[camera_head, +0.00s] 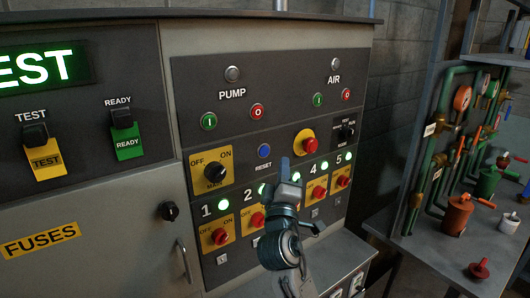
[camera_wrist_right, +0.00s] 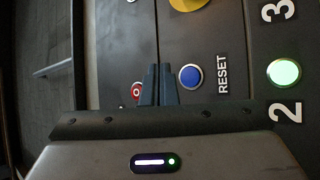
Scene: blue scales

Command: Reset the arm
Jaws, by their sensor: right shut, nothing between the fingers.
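My right gripper (camera_head: 285,170) is raised in front of the control panel (camera_head: 185,95) in the head view, with its fingertips just right of and below the blue RESET button (camera_head: 264,151). In the right wrist view the gripper (camera_wrist_right: 158,84) is shut and empty, its fingertips pointing at the panel beside the blue button (camera_wrist_right: 190,77). I cannot tell whether the fingertips touch the panel. The gripper hides the area around switch 3 in the head view. My left gripper is not in view.
A red mushroom button (camera_head: 309,145) is right of RESET. A MAIN switch (camera_head: 215,172) and several red numbered switches, such as switch 1 (camera_head: 220,236), are nearby, with green lamps lit. A shelf with pipes and an orange canister (camera_head: 457,215) stands at right.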

